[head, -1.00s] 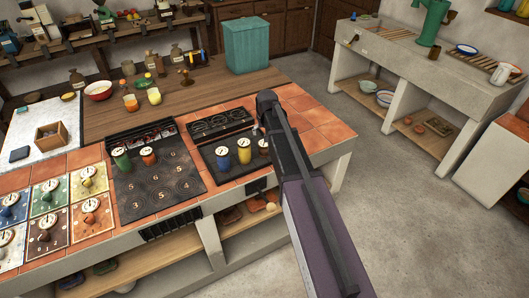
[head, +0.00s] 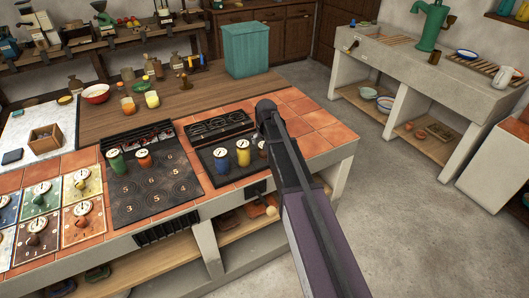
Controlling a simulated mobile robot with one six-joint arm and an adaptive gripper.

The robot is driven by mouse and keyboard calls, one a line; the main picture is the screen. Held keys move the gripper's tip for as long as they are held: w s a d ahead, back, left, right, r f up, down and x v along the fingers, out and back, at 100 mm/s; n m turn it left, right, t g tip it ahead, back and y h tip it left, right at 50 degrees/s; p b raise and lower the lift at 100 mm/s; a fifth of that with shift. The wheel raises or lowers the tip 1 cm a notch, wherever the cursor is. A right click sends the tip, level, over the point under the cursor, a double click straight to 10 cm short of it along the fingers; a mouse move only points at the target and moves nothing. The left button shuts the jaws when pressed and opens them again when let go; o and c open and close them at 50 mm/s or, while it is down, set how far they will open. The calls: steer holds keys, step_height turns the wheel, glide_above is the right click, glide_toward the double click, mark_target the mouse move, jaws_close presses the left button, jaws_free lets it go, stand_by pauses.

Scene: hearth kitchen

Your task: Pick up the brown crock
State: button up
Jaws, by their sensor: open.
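A crock that looks brown or tan (head: 262,149), with a pale top, stands at the right end of the dark tray (head: 228,172) on the tiled counter. It is partly hidden behind my arm. A yellow crock (head: 243,155) and a blue crock (head: 221,161) stand to its left on the same tray. My gripper (head: 264,122) is at the arm's end, just above or beside the brown crock in the picture. It is open. Its fingertips are mostly hidden, and I cannot tell whether they touch the crock.
A dark numbered plate (head: 155,188) holds a green crock (head: 115,161) and an orange crock (head: 144,159). Coloured panels with knobs lie at the left. A teal bin (head: 246,50) stands behind. Bare tiles (head: 315,135) lie right of my gripper.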

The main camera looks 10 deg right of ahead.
steer(key=shift+f, duration=0.1)
steer(key=shift+b+x, duration=2.55)
steer(key=c, duration=1.2)
